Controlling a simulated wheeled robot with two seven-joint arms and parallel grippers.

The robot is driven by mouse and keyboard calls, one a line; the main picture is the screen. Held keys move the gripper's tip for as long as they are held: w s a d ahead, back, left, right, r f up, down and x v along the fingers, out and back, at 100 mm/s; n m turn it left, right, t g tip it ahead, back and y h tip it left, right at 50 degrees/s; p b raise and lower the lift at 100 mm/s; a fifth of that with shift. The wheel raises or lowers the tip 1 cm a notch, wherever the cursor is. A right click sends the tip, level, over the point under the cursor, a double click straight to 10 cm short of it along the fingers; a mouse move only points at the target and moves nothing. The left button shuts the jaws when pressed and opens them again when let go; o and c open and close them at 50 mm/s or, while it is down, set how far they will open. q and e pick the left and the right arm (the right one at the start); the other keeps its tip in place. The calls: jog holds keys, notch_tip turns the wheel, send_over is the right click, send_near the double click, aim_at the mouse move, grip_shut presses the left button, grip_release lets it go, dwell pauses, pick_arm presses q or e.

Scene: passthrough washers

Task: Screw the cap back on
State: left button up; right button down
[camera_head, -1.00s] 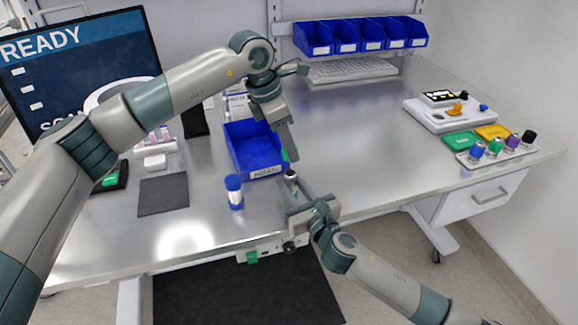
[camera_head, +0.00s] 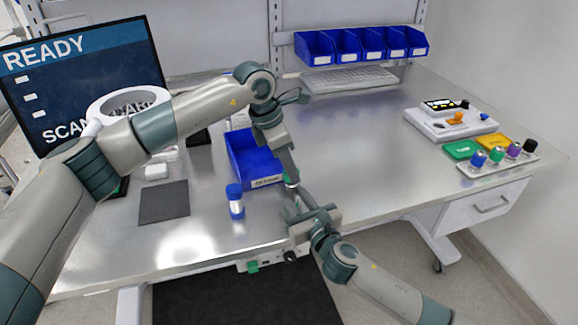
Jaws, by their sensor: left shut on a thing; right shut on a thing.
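My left gripper (camera_head: 290,172) reaches down from above, shut on a small green cap (camera_head: 287,179) that shows only partly at its fingertips. My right gripper (camera_head: 297,192) comes up from the lower right, shut on a small vial just under the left fingertips. The vial is mostly hidden by the fingers. The cap is right at the top of the vial. The two grippers almost meet above the table's front part, and I cannot tell whether the cap is seated or threaded.
A blue bin (camera_head: 256,163) stands just behind the grippers. A blue-capped bottle (camera_head: 236,204) stands to their left, near a dark mat (camera_head: 164,202). A rack of capped vials (camera_head: 500,165) is at the far right. The table's middle right is clear.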

pick_arm(q)
jog(key=shift+f, duration=0.1)
jog(key=shift+f, duration=0.8)
jog(key=shift+f, duration=0.6)
dwell(0.4)
jog(key=m, duration=0.2)
jog(key=m+g, duration=0.1)
jog(key=m, duration=0.2)
jog(key=shift+w+m+g, duration=0.15)
jog(key=shift+m+g, duration=0.15)
jog(key=m+g, duration=0.1)
jog(key=m, duration=0.3)
jog(key=shift+w+m, duration=0.15)
jog(key=shift+m, duration=0.25)
pick_arm(e)
jog(key=shift+f, duration=0.1)
pick_arm(q)
jog(key=m+g+y, duration=0.1)
jog(key=m, duration=0.4)
jog(key=shift+d, duration=0.15)
jog(key=m+y, duration=0.1)
jog(key=m, duration=0.2)
jog(key=m+y, duration=0.1)
jog(key=m, duration=0.1)
jog(key=shift+w+d+m+g, duration=0.1)
jog(key=shift+m+g, duration=0.3)
jog(key=o, duration=1.1)
